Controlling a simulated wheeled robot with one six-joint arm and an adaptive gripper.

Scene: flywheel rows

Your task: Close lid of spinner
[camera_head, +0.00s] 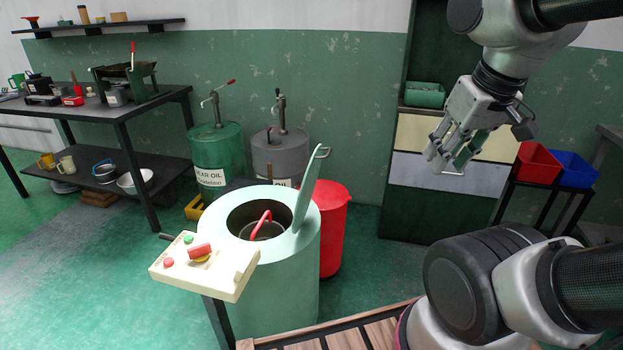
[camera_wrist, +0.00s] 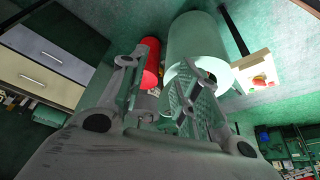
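The spinner (camera_head: 275,285) is a pale green drum at the centre of the head view. Inside the drum is a dark inner vessel with a red curved handle (camera_head: 257,222). My gripper (camera_head: 446,160) is open and empty, up to the right of the lid and clearly apart from it. In the wrist view the fingers of my gripper (camera_wrist: 165,75) are spread, with the spinner (camera_wrist: 196,40) beyond them.
A control box (camera_head: 205,265) with red and green buttons stands at the drum's front left. A red bin (camera_head: 333,225) is right behind the drum. Green (camera_head: 218,150) and grey (camera_head: 281,152) oil drums stand behind. A drawer cabinet (camera_head: 440,195) is at the right. A wooden slatted surface (camera_head: 340,335) lies in front.

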